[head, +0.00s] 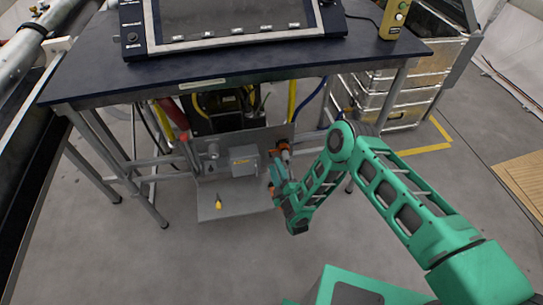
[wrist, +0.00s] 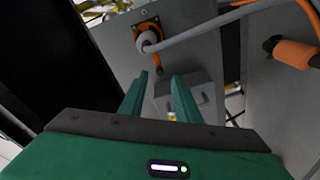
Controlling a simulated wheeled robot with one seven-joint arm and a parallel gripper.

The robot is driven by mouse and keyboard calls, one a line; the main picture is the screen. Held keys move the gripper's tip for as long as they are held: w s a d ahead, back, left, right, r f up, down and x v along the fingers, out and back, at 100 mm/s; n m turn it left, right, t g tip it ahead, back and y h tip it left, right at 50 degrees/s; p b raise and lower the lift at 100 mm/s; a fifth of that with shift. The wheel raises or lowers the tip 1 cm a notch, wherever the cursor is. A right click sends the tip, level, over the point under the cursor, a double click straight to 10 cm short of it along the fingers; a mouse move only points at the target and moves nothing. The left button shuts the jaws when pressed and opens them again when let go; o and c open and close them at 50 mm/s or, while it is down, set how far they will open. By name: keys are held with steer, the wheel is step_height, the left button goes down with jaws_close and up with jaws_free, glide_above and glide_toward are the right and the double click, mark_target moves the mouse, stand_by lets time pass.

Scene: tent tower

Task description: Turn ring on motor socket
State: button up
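An orange ring socket (wrist: 149,32) on a grey metal panel shows in the wrist view, with a grey cable plug at it. I take it to be the motor socket. My gripper (wrist: 160,77) is open and empty, with its two green fingers apart and pointing toward the panel just below the socket. No contact with the ring shows. In the head view my gripper (head: 277,172) is at the right side of the panel under the table, close to an orange-and-grey connector (head: 284,152). The fingertips are too small there to make out.
A grey box (wrist: 190,98) sits on the panel beyond my fingers. Another orange connector (wrist: 292,53) is at the right of the wrist view. The dark table (head: 230,62) overhangs the panel (head: 235,205). Metal cases (head: 400,100) stand at the right. The front floor is mostly clear.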

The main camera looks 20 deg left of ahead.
mark_target(271, 155)
steer(key=x, duration=0.7)
jaws_close()
